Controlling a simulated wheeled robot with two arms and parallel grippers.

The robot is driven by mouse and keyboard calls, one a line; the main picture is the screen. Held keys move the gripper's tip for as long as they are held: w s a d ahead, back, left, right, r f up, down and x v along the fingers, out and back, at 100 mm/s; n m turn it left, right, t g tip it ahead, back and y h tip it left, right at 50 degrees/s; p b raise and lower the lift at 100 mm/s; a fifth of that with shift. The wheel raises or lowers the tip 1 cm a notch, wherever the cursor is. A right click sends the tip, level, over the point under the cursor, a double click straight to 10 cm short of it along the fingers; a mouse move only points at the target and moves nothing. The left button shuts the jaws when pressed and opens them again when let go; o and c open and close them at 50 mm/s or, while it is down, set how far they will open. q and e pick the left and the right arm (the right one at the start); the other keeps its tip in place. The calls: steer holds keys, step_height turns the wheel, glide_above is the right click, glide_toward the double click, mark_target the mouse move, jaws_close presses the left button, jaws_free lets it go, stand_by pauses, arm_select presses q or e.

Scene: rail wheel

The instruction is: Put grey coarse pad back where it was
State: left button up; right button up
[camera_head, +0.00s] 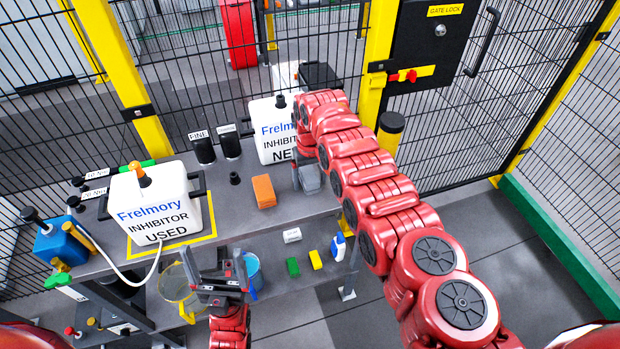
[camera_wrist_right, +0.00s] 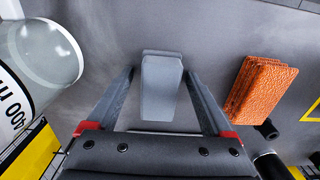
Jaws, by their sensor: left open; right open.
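The grey coarse pad (camera_head: 311,181) is at the right part of the bench top, partly covered by my right gripper (camera_head: 303,177). In the right wrist view the grey pad (camera_wrist_right: 161,90) lies between the two open fingers, with a visible gap on each side. My left gripper (camera_head: 217,283) is open and empty, in front of the bench edge near the yellow-rimmed container.
An orange pad (camera_head: 264,191) stands on the bench (camera_head: 240,212), left of the grey pad. A white inhibitor jug (camera_head: 270,145) stands behind, and another jug (camera_head: 160,205) at left.

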mark_target(310, 176)
steer(key=shift+r, duration=0.35)
step_height(310, 176, up, 12)
steer(key=b, duration=0.2)
steer(key=shift+f, duration=0.2)
